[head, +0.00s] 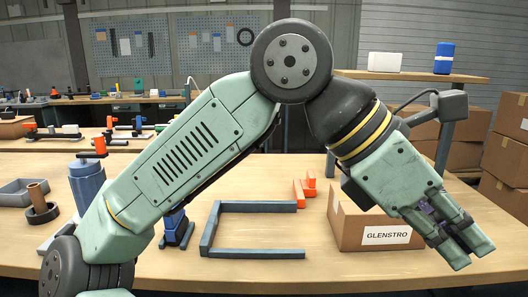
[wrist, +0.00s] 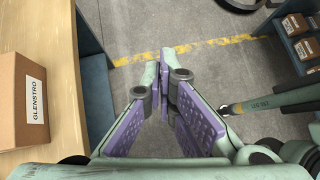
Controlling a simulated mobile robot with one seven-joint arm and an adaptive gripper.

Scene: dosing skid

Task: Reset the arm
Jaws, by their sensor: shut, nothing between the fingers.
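My arm (head: 190,150) is bent in a high arch across the head view. My gripper (head: 469,254) hangs at its right end, pointing down and to the right. It is shut with nothing between its purple-padded fingers, which also show in the wrist view (wrist: 160,72). In the wrist view it is over the grey floor, off the table's edge. In the head view it appears in front of and to the right of the GLENSTRO box (head: 375,232), apart from it. The arm hides parts of the bench and the back wall.
The wooden bench (head: 330,266) holds a grey U-shaped frame (head: 257,206), orange pieces (head: 299,192), a blue-grey cylinder (head: 88,184) and a grey tray (head: 20,190). Cartons (head: 508,150) stack at right. The wrist view shows open floor (wrist: 190,30) with a yellow line.

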